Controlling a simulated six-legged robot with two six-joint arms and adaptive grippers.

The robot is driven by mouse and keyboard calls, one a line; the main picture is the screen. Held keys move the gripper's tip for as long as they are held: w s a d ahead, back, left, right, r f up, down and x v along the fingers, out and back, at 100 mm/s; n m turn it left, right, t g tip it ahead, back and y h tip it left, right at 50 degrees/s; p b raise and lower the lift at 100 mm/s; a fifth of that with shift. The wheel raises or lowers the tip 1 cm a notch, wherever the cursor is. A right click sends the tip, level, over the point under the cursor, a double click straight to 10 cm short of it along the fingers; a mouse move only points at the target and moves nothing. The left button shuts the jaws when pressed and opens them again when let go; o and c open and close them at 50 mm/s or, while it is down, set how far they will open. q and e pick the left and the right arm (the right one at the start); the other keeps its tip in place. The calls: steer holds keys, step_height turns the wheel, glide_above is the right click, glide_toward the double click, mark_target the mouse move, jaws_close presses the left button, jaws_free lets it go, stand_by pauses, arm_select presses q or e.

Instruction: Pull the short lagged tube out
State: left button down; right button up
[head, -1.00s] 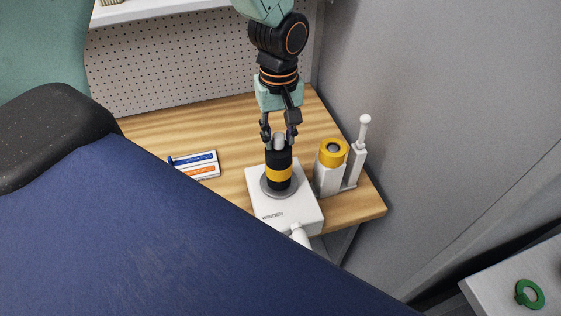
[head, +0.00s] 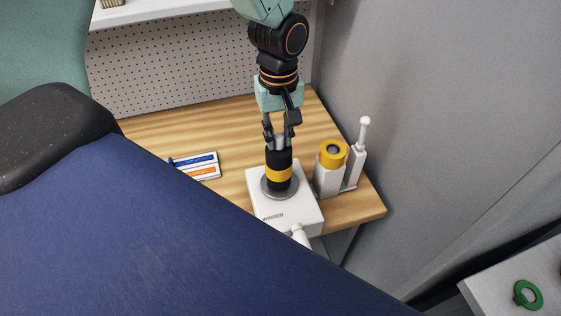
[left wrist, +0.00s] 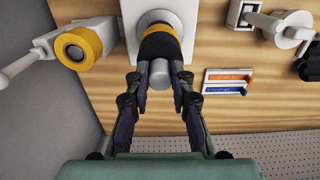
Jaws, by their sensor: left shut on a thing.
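The short lagged tube (head: 279,172) is black with a yellow band and stands upright in the round grey collar of a white block (head: 293,212). It also shows in the left wrist view (left wrist: 157,45), its bare pale end sticking out of the black lagging. My left gripper (head: 279,147) reaches down from above and is shut on the top of the tube. In the left wrist view its fingertips (left wrist: 160,76) lie on either side of the pale end. The lower end of the tube is hidden in the block. My right gripper is not in view.
Right of the block stands a white holder with a yellow-ringed cylinder (head: 333,153) and a ball-topped white rod (head: 364,133). A tray with blue and orange pieces (head: 198,166) lies left. A wall closes the right side. A green ring (head: 528,294) lies lower right.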

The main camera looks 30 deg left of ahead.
arm_select(q)
steer(key=shift+r, duration=0.25)
steer(key=shift+s+r+p, duration=0.1)
steer(key=shift+r+p, duration=0.25)
steer(key=shift+r, duration=0.1)
steer(key=shift+r+p, duration=0.75)
steer(key=shift+r, duration=1.5)
